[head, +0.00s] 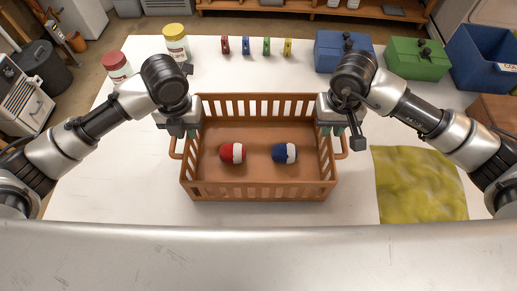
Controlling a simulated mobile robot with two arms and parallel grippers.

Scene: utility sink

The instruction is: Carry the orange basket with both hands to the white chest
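The orange basket (258,191) sits upright on a broad white surface (110,185), in front of me. Inside lie a red-and-white rolled item (232,153) and a blue-and-white one (285,153). The basket has a loop handle on its left side and one on its right. My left gripper (183,131) points down at the basket's left wall, by the handle. My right gripper (335,130) points down at the right wall, by the other handle. My wrists hide much of the fingers, so I cannot tell whether either is closed on the basket.
A yellow-green cloth (418,184) lies right of the basket. Red-lidded (117,67) and yellow-lidded (176,42) jars stand back left. Several coloured clips (246,45) stand in a row behind. Blue (330,62) and green (408,64) boxes and a blue bin (485,62) are back right.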

